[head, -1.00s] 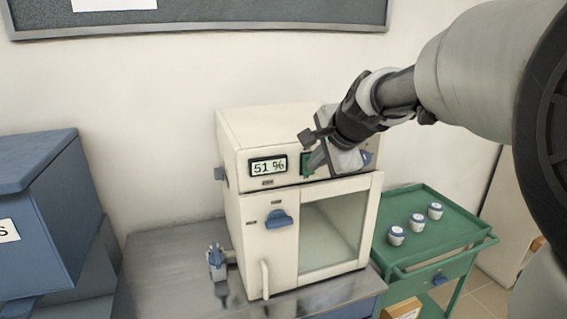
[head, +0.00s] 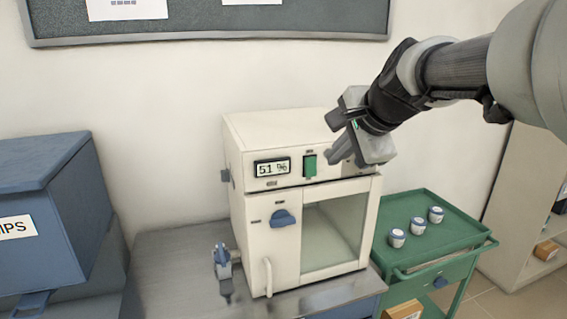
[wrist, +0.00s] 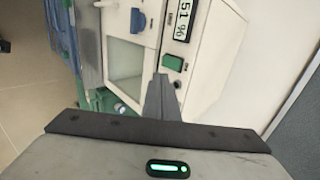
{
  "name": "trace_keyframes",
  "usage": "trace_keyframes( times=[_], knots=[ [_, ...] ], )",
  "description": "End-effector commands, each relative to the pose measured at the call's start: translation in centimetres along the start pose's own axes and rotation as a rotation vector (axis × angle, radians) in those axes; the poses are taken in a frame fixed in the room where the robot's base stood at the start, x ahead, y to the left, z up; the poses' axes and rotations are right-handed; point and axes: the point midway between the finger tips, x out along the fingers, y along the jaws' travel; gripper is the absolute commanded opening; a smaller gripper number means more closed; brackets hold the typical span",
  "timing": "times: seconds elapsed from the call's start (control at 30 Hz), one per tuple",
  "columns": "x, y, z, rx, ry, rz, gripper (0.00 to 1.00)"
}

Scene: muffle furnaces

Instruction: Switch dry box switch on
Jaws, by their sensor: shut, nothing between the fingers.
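The dry box (head: 272,240) is a cream cabinet with a glass window, standing on a metal bench. Its green switch (head: 309,165) is on the upper front panel, right of the display (head: 272,167) reading 51 %. Whether the switch is on or off I cannot tell. My gripper (head: 335,160) is in front of the panel, just right of the switch and seemingly apart from it. In the wrist view the green switch (wrist: 172,62) lies just beyond the fingertips of my gripper (wrist: 161,77). The fingers are shut with nothing between them.
A blue knob (head: 283,218) and a white door handle (head: 268,276) are on the dry box front. A blue valve fitting (head: 222,258) stands at its left. A green cart (head: 410,258) with three small jars is at right, a blue bin (head: 45,220) at left.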

Motion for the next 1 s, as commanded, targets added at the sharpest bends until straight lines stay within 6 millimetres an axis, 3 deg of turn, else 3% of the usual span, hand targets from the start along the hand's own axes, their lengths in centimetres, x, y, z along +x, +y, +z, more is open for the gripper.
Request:
trace_keyframes(
  times=[0.2,0.67,0.83,1.0],
  knots=[
    [-2.3,-0.1,-0.1,0.000,0.001,0.000,0.00],
    [-2.6,0.1,0.1,-0.012,0.001,0.004,0.00],
    [-3.4,2.5,1.3,-0.144,0.001,0.037,0.00],
    [-5.0,8.4,3.7,-0.461,-0.009,0.120,0.00]
  ],
)
